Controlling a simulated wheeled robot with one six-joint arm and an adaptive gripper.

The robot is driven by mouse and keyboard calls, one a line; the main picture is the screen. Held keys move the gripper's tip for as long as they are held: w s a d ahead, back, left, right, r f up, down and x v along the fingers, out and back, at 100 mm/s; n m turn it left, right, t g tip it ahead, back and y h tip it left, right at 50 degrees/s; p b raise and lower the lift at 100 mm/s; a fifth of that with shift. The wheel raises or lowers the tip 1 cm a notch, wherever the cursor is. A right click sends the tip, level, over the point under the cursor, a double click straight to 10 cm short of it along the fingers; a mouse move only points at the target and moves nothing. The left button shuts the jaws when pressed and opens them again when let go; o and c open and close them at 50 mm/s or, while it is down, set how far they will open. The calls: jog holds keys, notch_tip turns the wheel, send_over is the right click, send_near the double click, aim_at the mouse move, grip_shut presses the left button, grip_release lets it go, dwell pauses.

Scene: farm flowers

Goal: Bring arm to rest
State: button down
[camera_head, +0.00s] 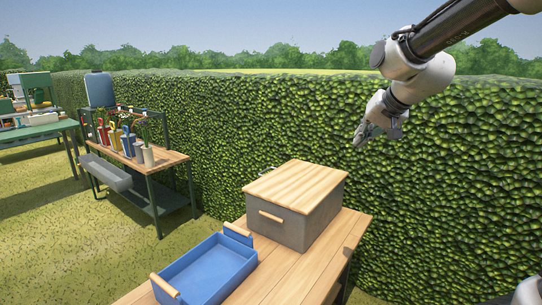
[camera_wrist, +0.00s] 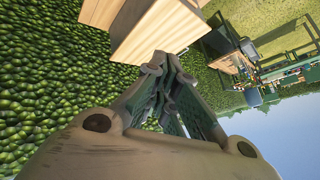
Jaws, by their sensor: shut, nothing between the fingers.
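My gripper (camera_head: 366,134) is raised in the air at the upper right of the head view, in front of the hedge. It is apart from the box and the table below it. In the wrist view my gripper (camera_wrist: 160,72) has its fingers together with nothing between them. My arm (camera_head: 425,65) reaches in from the upper right corner.
A grey box (camera_head: 312,228) with a wooden lid stands on the wooden table (camera_head: 325,268). An open blue tray (camera_head: 208,272) lies beside it. A hedge (camera_head: 250,120) runs behind. A bench with several colourful vases (camera_head: 148,156) stands at left, with grass between.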

jog(key=s+d+f+n+g+h, duration=0.1)
jog(key=s+d, duration=0.3)
jog(key=s, duration=0.5)
jog(key=s+d+f+n+g+h, duration=0.1)
jog(key=s+d, duration=0.3)
jog(key=s, duration=0.6)
jog(key=s+d+f+n+g+h, duration=0.1)
jog(key=s+d+f, duration=0.2)
jog(key=s, duration=0.6)
jog(key=shift+s+d+g, duration=0.25)
jog(key=shift+d+g, duration=0.15)
jog(key=shift+d, duration=0.1)
